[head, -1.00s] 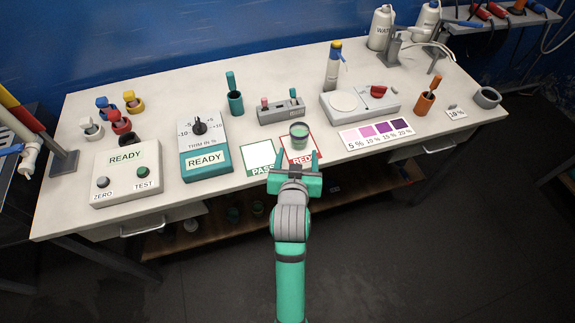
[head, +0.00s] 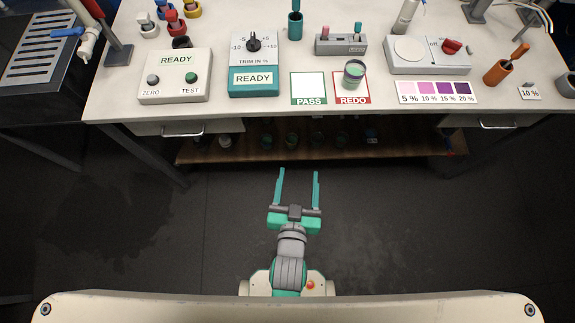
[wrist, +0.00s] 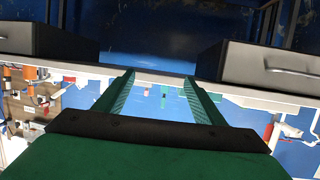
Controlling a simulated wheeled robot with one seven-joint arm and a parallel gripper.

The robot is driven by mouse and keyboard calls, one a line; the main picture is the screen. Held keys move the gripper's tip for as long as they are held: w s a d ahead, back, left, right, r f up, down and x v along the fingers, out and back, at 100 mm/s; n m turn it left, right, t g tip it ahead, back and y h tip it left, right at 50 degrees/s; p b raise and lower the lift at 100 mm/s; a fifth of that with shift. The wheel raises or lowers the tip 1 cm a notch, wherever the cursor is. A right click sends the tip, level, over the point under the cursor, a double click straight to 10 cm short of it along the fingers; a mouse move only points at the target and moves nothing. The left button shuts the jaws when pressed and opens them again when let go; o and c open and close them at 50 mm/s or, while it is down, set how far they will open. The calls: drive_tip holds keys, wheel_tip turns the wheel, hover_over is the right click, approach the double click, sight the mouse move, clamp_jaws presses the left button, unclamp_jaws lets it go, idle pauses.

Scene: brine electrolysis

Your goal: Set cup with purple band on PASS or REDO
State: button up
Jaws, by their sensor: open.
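A small cup (head: 354,73) with green contents stands upright on the red-bordered REDO card (head: 351,99) near the front edge of the bench. A purple band cannot be made out on it at this size. The green-bordered PASS card (head: 309,87) lies just to its left and is bare. My gripper (head: 298,172) is open and empty, out over the floor in front of the bench, well short of the cup. In the wrist view my gripper's two fingers (wrist: 160,82) are spread with nothing between them.
The bench (head: 225,112) also holds a READY box with ZERO and TEST buttons (head: 176,75), a trim dial box (head: 254,65), a purple colour strip (head: 436,92) and a scale-like device (head: 428,55). A lower shelf (head: 300,150) holds several cups. The floor before the bench is clear.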

drive_tip(key=s+a+r+n+y, duration=0.1)
drive_tip(key=s+a+r, duration=0.2)
drive_tip(key=s, duration=1.1)
drive_tip(key=shift+s+r+t+y, duration=0.2)
drive_tip(key=shift+t+y, duration=0.1)
drive_tip(key=shift+t, duration=0.1)
